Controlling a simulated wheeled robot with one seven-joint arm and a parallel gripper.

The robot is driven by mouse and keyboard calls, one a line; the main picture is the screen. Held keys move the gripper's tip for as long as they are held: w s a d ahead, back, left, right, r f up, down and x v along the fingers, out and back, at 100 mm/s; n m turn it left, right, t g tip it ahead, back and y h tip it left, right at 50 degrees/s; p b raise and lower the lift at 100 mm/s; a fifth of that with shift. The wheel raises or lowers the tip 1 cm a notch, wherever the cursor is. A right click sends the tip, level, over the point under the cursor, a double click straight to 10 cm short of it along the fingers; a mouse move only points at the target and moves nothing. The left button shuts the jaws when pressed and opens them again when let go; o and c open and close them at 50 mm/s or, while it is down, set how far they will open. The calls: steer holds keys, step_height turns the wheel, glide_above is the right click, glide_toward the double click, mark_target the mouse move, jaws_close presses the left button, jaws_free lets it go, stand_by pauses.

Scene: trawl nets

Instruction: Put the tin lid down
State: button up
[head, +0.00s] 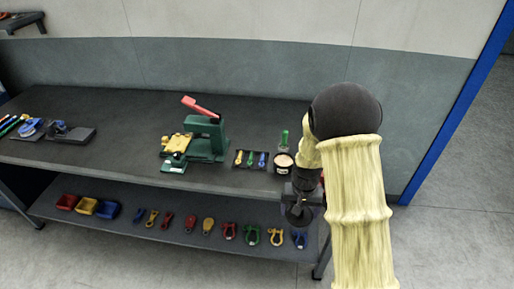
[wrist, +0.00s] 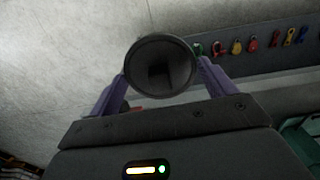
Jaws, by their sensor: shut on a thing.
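My gripper (wrist: 160,72) is shut on the tin lid (wrist: 160,50), a dark round piece with a raised rim, held between two purple fingers in the wrist view. In the head view my gripper (head: 302,203) hangs just off the bench's front edge, near its right end, with the lid (head: 297,216) showing as a dark disc below it. A small black tin (head: 283,164) with a pale top stands on the bench just behind my gripper. My arm hides part of the bench's right end.
The dark bench (head: 120,120) has a green press (head: 207,138) with a red handle and a tray of small coloured tools (head: 250,159). The lower shelf (head: 110,222) holds coloured bins (head: 86,206) and several shackles (head: 250,235). Bare bench top lies left of the press.

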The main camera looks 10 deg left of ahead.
steer(key=d+f, duration=0.8)
steer(key=f, duration=0.3)
steer(key=shift+s+f, duration=0.15)
steer(key=shift+s, duration=0.2)
steer(key=shift+a, duration=0.15)
